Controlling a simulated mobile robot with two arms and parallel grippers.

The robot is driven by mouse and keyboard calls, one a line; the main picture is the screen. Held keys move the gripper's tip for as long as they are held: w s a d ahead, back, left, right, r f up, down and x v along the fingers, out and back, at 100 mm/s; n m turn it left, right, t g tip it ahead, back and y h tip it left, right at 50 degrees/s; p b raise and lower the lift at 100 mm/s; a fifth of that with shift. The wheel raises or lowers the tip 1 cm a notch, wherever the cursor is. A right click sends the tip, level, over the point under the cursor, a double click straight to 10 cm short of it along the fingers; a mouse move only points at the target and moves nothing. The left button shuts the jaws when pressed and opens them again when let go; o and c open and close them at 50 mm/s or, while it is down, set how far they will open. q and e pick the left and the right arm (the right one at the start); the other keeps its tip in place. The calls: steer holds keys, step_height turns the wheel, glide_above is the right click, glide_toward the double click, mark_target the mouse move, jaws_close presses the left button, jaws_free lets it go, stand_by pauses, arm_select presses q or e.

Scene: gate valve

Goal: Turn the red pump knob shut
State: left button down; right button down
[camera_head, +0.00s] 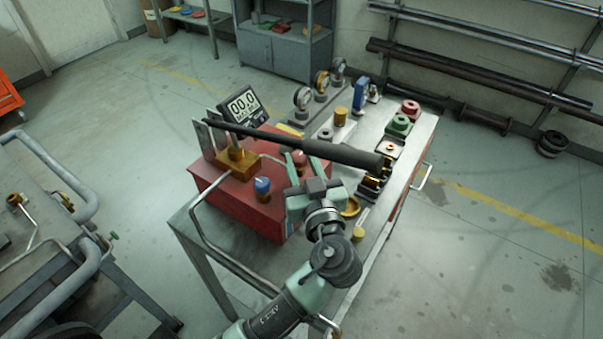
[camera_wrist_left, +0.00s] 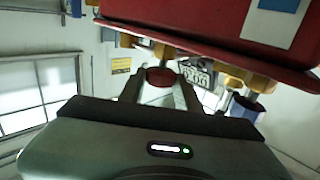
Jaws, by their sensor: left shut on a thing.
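The red pump (camera_head: 232,202) is a red box on the metal workbench. Its red knob (camera_head: 299,158) shows at the pump's right end, partly behind my left gripper (camera_head: 301,172). In the left wrist view, the red knob (camera_wrist_left: 160,77) sits between the two fingers of my left gripper (camera_wrist_left: 160,88), which is shut on it. A blue knob (camera_head: 262,185) stands on the pump's front side, left of my gripper, and also shows in the wrist view (camera_wrist_left: 245,105). My right gripper is not in view.
A display (camera_head: 243,105) reads 00.0. Several gauges, flanges and fittings crowd the workbench's back and right. A bent metal rail (camera_head: 203,238) runs along its front left.

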arm_select(q)
steer(key=shift+a+f+m+h, duration=0.3)
steer(key=shift+m+h, duration=0.2)
steer(key=shift+h, duration=0.3)
steer(key=shift+r+m+t+h, duration=0.15)
steer(key=shift+m+h, duration=0.4)
steer(key=shift+h, duration=0.3)
steer(key=shift+r+m+t+h, duration=0.15)
steer(key=shift+m+h, duration=0.4)
steer(key=shift+h, duration=0.3)
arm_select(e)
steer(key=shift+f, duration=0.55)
arm_select(q)
steer(key=c, duration=1)
jaws_free()
steer(key=shift+w+f, duration=0.1)
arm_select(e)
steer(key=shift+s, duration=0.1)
arm_select(q)
steer(key=s+b, duration=0.1)
steer(key=s, duration=0.7)
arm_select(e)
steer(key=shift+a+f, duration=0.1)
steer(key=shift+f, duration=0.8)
arm_select(q)
steer(key=shift+w+a, duration=0.1)
